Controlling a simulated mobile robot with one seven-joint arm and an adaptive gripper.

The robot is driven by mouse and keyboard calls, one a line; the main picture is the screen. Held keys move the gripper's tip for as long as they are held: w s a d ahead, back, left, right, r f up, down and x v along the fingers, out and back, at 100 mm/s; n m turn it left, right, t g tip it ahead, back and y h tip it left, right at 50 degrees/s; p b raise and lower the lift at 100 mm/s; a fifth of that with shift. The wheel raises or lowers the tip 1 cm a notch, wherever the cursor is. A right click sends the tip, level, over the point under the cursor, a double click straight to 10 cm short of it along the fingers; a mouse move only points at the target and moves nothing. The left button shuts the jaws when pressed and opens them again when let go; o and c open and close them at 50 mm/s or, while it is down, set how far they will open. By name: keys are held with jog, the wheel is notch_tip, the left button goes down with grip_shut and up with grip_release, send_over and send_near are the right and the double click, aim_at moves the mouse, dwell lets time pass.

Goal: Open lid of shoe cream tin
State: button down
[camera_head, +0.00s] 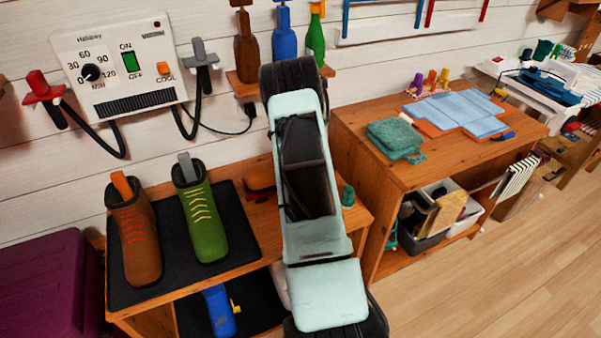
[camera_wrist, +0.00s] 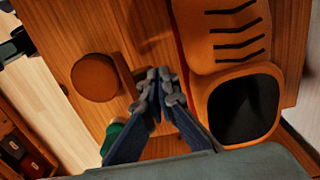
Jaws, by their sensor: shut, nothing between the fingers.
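In the wrist view, a round brown disc-shaped thing (camera_wrist: 95,78), which looks like the shoe cream tin, lies on the wooden table top (camera_wrist: 75,30). A narrow upright brown piece (camera_wrist: 126,76) stands at its right side; I cannot tell whether it is part of the tin. My gripper (camera_wrist: 160,86) is shut and empty, its tips just right of that piece and apart from the disc. Whether the tips touch the piece is unclear. In the head view, my arm hides the tin and the fingertips.
An orange shoe-like thing (camera_wrist: 225,45) with black stripes and a dark opening lies close right of my fingers. A green object (camera_wrist: 114,132) sits near the left finger. In the head view, brown (camera_head: 140,245) and green (camera_head: 205,225) boots stand on a black mat (camera_head: 240,235).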

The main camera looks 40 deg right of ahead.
jog(key=shift+r, duration=0.15)
notch_tip(320, 180, up, 13)
jog(key=shift+w+r+p, duration=0.15)
jog(key=shift+p, duration=0.15)
dwell(0.6)
